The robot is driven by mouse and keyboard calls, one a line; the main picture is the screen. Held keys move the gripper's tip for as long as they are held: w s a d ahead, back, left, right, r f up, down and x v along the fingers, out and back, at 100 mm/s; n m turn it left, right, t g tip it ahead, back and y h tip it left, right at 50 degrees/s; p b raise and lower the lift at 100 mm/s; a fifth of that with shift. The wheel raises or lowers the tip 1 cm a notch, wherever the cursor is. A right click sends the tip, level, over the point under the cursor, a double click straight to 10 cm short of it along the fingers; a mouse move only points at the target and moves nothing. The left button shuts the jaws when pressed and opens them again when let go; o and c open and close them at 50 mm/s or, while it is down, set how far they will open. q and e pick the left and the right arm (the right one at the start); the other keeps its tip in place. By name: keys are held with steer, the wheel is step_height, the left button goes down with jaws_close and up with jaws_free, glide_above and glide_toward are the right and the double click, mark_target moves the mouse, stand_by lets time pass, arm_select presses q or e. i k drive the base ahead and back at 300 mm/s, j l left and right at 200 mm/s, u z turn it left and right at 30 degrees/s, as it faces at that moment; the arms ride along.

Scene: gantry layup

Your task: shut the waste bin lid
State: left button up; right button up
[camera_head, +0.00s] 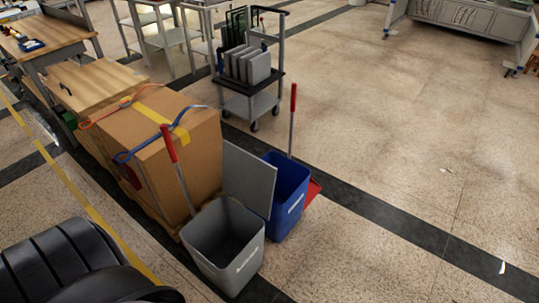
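The grey waste bin (243,268) stands on the floor at the lower middle, with its top open and its dark inside showing. A flat grey lid (250,178) stands raised, nearly upright, at the bin's back edge, partly in front of a blue bin. The hinge is too small to make out. Neither of my grippers is in view.
The blue bin (287,190) stands right behind the lid, with a red dustpan (312,193) beside it. A strapped cardboard box (160,150) and a red-handled stick (168,143) stand left of the grey bin. A wheeled cart (250,105) is behind.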

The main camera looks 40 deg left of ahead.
mark_target(250, 181)
steer(key=i, duration=2.35)
steer(key=i+u, duration=0.2)
steer(key=u, duration=0.2)
steer(key=i+l+u, duration=0.1)
steer(key=u, duration=0.3)
steer(key=i+l+u, duration=0.15)
steer(key=u, duration=0.25)
steer(key=i+l+u, duration=0.25)
steer(key=u, duration=0.15)
